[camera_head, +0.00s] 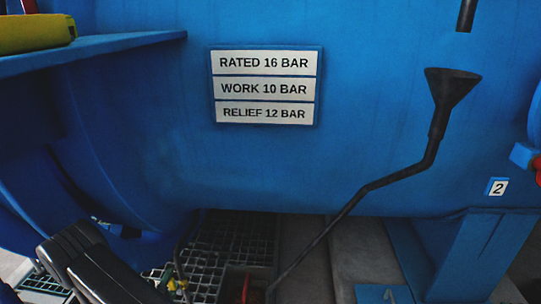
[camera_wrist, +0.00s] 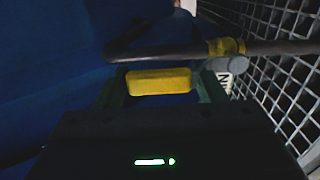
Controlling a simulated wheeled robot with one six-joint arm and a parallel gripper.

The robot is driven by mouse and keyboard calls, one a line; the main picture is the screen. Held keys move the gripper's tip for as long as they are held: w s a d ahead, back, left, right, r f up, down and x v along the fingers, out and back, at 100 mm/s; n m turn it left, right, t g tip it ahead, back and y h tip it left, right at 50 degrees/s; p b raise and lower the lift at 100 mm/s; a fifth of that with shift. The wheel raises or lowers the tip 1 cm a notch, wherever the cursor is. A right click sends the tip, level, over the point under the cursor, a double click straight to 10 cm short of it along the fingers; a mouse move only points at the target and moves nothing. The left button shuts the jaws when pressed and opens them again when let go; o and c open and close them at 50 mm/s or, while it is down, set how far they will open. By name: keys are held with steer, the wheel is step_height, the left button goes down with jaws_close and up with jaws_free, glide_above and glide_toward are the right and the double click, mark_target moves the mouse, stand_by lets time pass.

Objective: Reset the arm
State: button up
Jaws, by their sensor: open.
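My gripper (camera_wrist: 163,76) shows in the wrist view with its dark body across the bottom and two dark green fingers set apart. It is open. A yellow block-shaped thing (camera_wrist: 158,81) appears between the fingers; I cannot tell how far beyond them it lies, and nothing shows it gripped. In the head view, dark links that look like my arm are at the lower left; the fingers cannot be made out there.
The blue vessel (camera_head: 150,150) bears a pressure plate (camera_head: 265,87). A dark pipe with a funnel (camera_head: 452,88) rises at right. A blue shelf (camera_head: 110,47) holds a yellow item (camera_head: 36,33). Metal grating (camera_head: 235,240) lies below. A pipe (camera_wrist: 170,51) crosses the wrist view beside mesh (camera_wrist: 290,75).

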steer(key=shift+w, duration=0.85)
steer(key=shift+s, duration=0.1)
